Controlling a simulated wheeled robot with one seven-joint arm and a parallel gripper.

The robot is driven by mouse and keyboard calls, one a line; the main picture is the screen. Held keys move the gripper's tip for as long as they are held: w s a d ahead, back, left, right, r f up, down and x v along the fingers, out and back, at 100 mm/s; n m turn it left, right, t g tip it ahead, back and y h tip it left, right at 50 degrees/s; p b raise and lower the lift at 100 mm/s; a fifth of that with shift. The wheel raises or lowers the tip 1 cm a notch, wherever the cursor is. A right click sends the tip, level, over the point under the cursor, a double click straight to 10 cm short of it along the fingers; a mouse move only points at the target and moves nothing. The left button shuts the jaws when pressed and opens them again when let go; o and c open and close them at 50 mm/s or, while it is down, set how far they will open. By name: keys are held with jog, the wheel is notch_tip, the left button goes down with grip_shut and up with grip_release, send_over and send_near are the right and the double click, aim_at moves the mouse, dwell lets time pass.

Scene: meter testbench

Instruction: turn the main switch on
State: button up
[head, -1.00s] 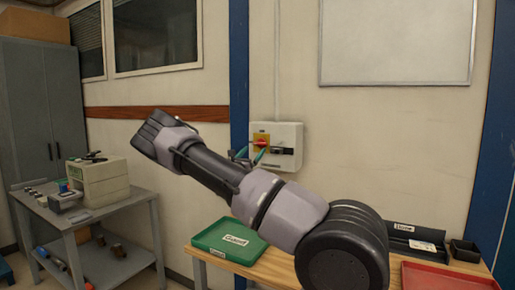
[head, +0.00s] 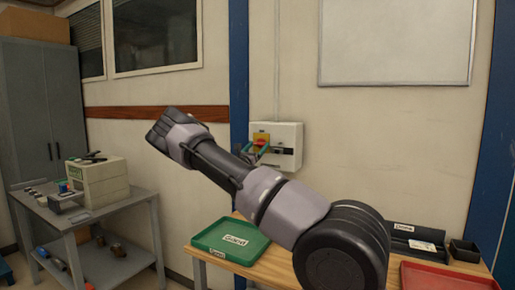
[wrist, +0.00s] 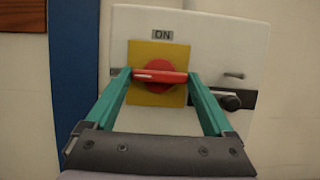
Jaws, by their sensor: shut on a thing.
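The main switch is a red rotary handle (wrist: 160,76) on a yellow plate (wrist: 156,98), fixed to a white wall box (wrist: 195,25). The handle lies horizontal, and an "ON" label (wrist: 162,35) is above it. My gripper (wrist: 159,76) is shut on the handle, with one teal finger at each end of its bar. In the head view, the yellow plate (head: 261,136) shows on the box (head: 290,130), and my gripper (head: 261,149) is in front of it. My arm and fingers partly hide the handle there.
A dark knob or latch (wrist: 230,101) sits on the box to the right of the switch. A bench with a green tray (head: 231,241) and a red tray (head: 440,278) is below. A grey cart (head: 90,213) stands at the left. The wall around the box is clear.

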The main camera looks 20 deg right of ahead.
jog(key=shift+m, duration=0.3)
jog(key=m+g+h, duration=0.1)
jog(key=m, duration=0.2)
jog(key=m+g, duration=0.2)
jog(key=m, duration=0.1)
jog(key=shift+w+a+h, duration=0.15)
jog(key=shift+h, duration=0.25)
jog(key=m+g, duration=0.1)
jog(key=m, duration=0.2)
jog(key=m+g, duration=0.2)
jog(key=m, duration=0.1)
jog(key=shift+w+a+r+m, duration=0.1)
jog(key=shift+m, duration=0.2)
jog(key=m+g, duration=0.1)
jog(key=m, duration=0.1)
jog(key=m+g, duration=0.1)
jog(key=m, duration=0.2)
jog(key=shift+r+y, duration=0.1)
jog(key=shift+y, duration=0.3)
jog(key=shift+r+m+g+y, duration=0.1)
jog(key=shift+m+g+y, duration=0.5)
jog(key=shift+m, duration=1.4)
jog(key=o, duration=1.1)
jog(key=v, duration=1.1)
